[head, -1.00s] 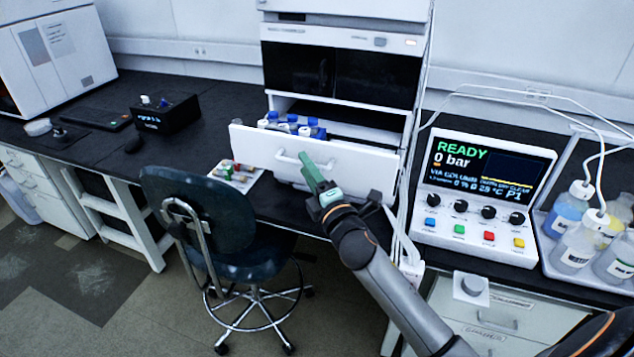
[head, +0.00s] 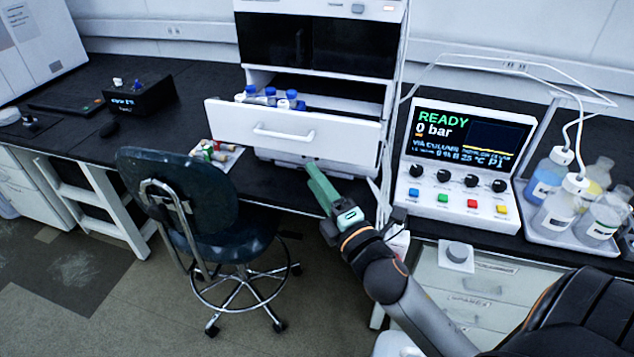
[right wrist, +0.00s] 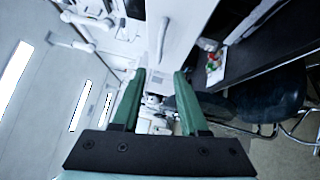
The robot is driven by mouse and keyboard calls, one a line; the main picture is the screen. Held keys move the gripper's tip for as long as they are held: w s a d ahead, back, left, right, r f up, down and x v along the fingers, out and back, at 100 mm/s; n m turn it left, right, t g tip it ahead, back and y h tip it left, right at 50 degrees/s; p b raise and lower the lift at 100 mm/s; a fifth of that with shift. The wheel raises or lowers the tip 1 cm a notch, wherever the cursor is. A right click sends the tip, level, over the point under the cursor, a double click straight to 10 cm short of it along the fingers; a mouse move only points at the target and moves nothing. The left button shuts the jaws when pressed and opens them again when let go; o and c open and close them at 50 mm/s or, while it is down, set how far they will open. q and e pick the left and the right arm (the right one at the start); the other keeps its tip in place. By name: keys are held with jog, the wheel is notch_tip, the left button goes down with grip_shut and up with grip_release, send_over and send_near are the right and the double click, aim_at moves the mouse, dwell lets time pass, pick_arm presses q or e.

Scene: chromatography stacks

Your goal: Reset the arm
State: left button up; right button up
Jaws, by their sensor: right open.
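My right gripper (head: 318,180) is in the middle of the head view, in front of and below the open drawer (head: 345,143) of the white stack. Its green fingers point up toward the drawer front and touch nothing that I can see. In the right wrist view the two fingers of my right gripper (right wrist: 158,80) are spread apart with nothing between them. The white drawer front also shows in the right wrist view (right wrist: 180,30). My left gripper is not in view.
A dark chair (head: 195,190) stands in front of the bench at the left. A control box (head: 460,160) reading READY and 0 bar stands at the right, beside a tray (head: 545,232) of bottles. Blue-capped bottles (head: 270,97) sit in the drawer. Small vials (head: 215,150) lie on the bench.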

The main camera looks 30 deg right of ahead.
dwell(0.4)
jog(key=s+a+f+m+g+y, duration=0.1)
jog(key=s+a+f+m+g, duration=0.2)
jog(key=f, duration=0.6)
jog(key=s+a+f+m+g+y+p, duration=0.1)
jog(key=s+a+f+m+g, duration=0.3)
jog(key=s+f+m, duration=0.4)
jog(key=s+a+f+m+g+y+p, duration=0.1)
jog(key=s+a+f+m+g, duration=0.2)
jog(key=f, duration=0.9)
jog(key=s+a+m, duration=0.1)
jog(key=s+m, duration=0.1)
jog(key=s, duration=0.1)
jog(key=shift+s+m+g+y, duration=0.3)
jog(key=shift+s+m+y, duration=0.05)
jog(key=shift+m+y, duration=0.05)
